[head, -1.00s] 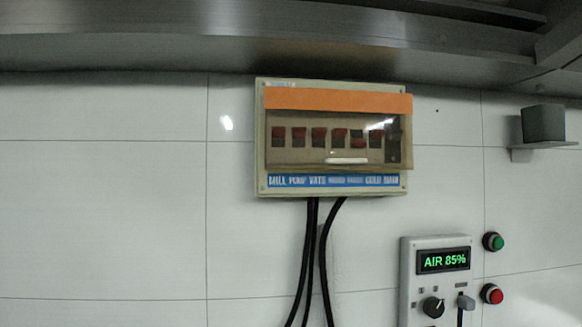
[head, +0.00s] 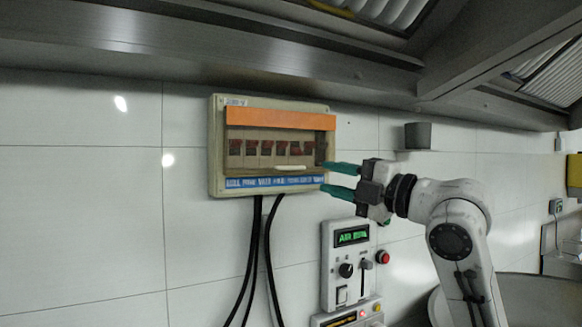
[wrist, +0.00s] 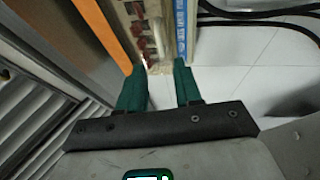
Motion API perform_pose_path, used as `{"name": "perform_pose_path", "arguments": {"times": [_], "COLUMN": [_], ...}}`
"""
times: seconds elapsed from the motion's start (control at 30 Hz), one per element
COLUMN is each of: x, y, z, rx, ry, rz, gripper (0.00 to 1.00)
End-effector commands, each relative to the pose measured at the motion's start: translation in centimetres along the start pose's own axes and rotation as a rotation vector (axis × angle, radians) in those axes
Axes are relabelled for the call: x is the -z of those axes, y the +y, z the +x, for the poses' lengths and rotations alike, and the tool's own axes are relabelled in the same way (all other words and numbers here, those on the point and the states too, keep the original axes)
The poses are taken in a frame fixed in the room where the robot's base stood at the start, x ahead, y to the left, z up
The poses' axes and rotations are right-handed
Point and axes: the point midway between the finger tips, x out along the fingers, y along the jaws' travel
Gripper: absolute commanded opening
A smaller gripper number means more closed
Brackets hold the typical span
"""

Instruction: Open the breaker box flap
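The breaker box (head: 216,150) hangs on the tiled wall in the head view, with a blue label strip along its bottom. Its clear flap (head: 270,135) has an orange top band and a pale handle bar at its lower edge; it is down over several breakers with red switches. My gripper (head: 336,178) is at the box's lower right corner, its green fingers apart and empty, pointing left. In the wrist view the open fingers (wrist: 162,88) are at the near end of the box (wrist: 178,30). I cannot tell whether a finger touches it.
Black cables (head: 262,250) hang below the box. A grey control panel (head: 345,265) with a display is below my gripper. A small dark block (head: 418,135) sits on a wall shelf to the right. A metal hood (head: 200,50) overhangs above.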

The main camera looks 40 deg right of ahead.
Motion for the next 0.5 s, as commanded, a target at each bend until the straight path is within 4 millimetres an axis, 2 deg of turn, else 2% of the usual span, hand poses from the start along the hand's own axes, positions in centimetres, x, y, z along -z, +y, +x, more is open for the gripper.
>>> {"name": "perform_pose_path", "arguments": {"times": [0.1, 0.3, 0.5], "x": [0.1, 0.1, 0.0], "y": [0.3, 0.3, 0.1], "z": [2.4, 5.9, 8.2], "rx": [0.003, 0.002, 0.002], "ry": [0.003, 0.002, 0.0], "rz": [0.003, 0.003, 0.002], "gripper": [0.34, 0.34, 0.34]}}
